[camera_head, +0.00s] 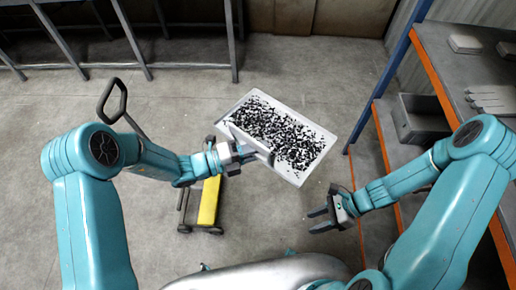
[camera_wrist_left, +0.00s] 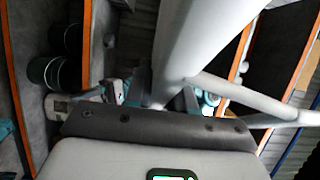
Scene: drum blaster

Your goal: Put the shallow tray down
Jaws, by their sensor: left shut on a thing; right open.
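The shallow tray (camera_head: 318,136) is pale grey and rectangular, strewn with many small black pieces. In the head view it lies slantwise in the middle, over the bare floor. My left gripper (camera_head: 258,153) is shut on its near left rim. In the left wrist view a pale wall of the tray (camera_wrist_left: 195,45) rises from the jaws, close to the camera; the fingertips are partly hidden. The tray's height above the floor is hard to tell. My right gripper (camera_head: 322,215) is open and empty, below and right of the tray, apart from it.
A yellow trolley (camera_head: 209,201) with a dark handle stands below my left forearm. An orange-edged shelf (camera_head: 440,70) with a grey bin (camera_head: 422,118) stands at the right. A dark bench (camera_head: 140,40) runs along the back left. Concrete floor around the tray is clear.

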